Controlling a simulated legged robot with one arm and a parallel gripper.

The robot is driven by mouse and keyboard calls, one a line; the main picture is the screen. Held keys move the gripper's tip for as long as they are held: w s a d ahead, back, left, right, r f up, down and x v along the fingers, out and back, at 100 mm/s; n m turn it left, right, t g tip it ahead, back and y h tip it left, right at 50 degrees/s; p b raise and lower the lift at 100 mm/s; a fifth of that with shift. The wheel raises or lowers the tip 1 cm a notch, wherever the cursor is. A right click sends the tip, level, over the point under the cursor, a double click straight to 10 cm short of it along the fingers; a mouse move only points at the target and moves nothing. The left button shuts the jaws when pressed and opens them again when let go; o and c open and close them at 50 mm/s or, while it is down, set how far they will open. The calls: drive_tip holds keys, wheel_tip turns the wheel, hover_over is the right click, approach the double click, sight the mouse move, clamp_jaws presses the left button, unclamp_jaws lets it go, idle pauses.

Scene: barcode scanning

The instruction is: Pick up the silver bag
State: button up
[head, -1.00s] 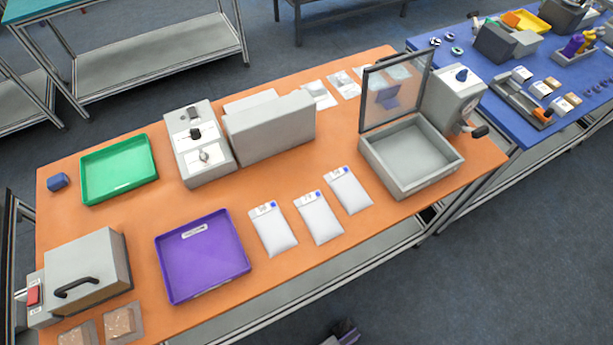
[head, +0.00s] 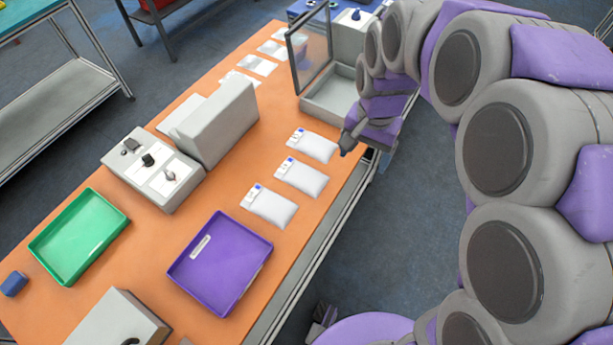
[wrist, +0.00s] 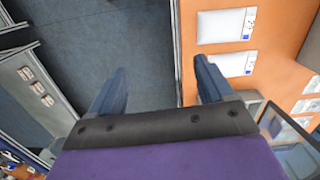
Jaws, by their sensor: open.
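Three silver-white bags with blue dots lie flat in a row on the orange table (head: 215,215): the nearest bag (head: 270,208), the middle bag (head: 303,178) and the far bag (head: 314,146). I cannot tell which one is meant. My gripper (head: 347,146) is just right of the far bag, by the table's front edge, and apart from the bags. In the wrist view the gripper (wrist: 160,82) is open and empty, with floor between its fingers.
A purple tray (head: 182,272), a green tray (head: 118,222) and grey machines (head: 220,125) stand left of the bags. An open grey box with a glass lid (head: 310,50) stands beyond them. More flat bags (head: 257,65) lie at the back edge.

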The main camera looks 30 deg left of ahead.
hover_over(310, 177)
wheel_tip(310, 177, down, 5)
drive_tip(key=shift+m+t, duration=0.3)
drive_tip(key=f, duration=0.4)
drive_tip(key=f+b, duration=0.1)
drive_tip(key=f, duration=0.3)
drive_tip(key=f+b, duration=0.1)
drive_tip(key=f, duration=0.3)
drive_tip(key=shift+s+a+f, duration=0.15)
drive_tip(key=shift+a+f, duration=0.15)
drive_tip(key=shift+f, duration=0.05)
drive_tip(key=shift+d+f+b, duration=0.2)
drive_tip(key=shift+f+b, duration=0.05)
drive_tip(key=shift+b, duration=0.1)
drive_tip(key=f, duration=0.1)
drive_tip(key=f+b, duration=0.1)
drive_tip(key=f, duration=0.2)
drive_tip(key=shift+d+f, duration=0.2)
drive_tip(key=shift+d, duration=0.15)
drive_tip(key=shift+a+f, duration=0.1)
drive_tip(key=shift+f, duration=0.1)
drive_tip(key=shift+a, duration=0.15)
drive_tip(key=shift+r, duration=0.1)
drive_tip(key=c, duration=1.3)
